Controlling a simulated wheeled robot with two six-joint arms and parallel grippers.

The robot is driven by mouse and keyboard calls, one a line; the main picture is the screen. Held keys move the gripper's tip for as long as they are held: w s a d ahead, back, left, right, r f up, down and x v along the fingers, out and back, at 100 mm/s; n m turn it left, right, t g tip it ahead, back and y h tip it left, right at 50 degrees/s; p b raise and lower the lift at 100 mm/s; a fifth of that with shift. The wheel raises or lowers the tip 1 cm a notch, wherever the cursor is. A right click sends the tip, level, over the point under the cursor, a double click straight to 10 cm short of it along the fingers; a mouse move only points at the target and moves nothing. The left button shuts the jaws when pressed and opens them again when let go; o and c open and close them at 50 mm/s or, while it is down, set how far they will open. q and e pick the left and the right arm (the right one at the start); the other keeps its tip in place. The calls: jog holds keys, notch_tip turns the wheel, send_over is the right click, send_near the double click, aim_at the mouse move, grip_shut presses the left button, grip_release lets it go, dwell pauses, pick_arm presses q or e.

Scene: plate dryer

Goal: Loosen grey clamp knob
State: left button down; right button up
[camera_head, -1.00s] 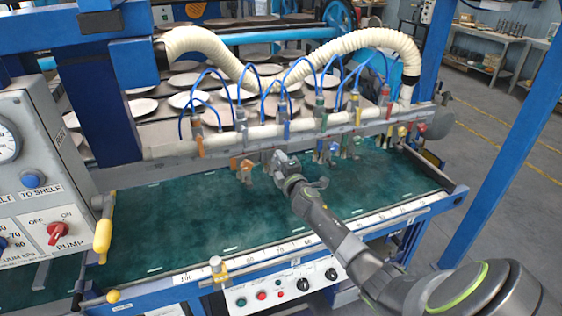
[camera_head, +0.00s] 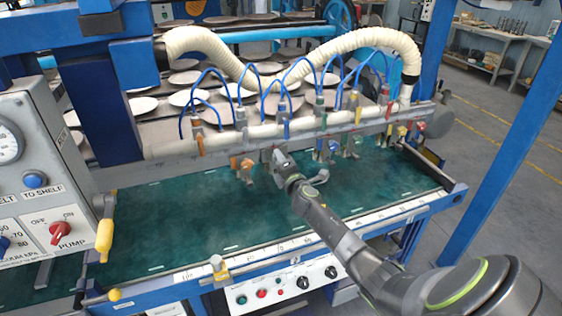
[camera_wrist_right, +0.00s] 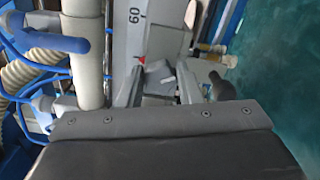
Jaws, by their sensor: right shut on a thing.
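The grey clamp knob (camera_wrist_right: 158,76) shows between my right gripper's two fingers in the right wrist view, beside a scale marked 60. My right gripper (camera_wrist_right: 160,84) is shut on it. In the head view my right gripper (camera_head: 278,160) is at the clamp bar (camera_head: 230,153), just right of an orange clamp (camera_head: 246,165), and it hides most of the grey knob. My left gripper is in neither view.
Green and yellow clamps (camera_head: 327,150) hang to the right on the bar. Blue hoses (camera_head: 268,85) loop above. The green belt (camera_head: 170,220) below is clear. A control panel (camera_head: 40,190) stands left, a blue post (camera_head: 505,140) right.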

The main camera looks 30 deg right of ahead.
jog(key=o, duration=1)
jog(key=shift+c, duration=0.2)
jog(key=v, duration=1.7)
jog(key=shift+s, duration=0.25)
jog(key=shift+d+f, duration=0.1)
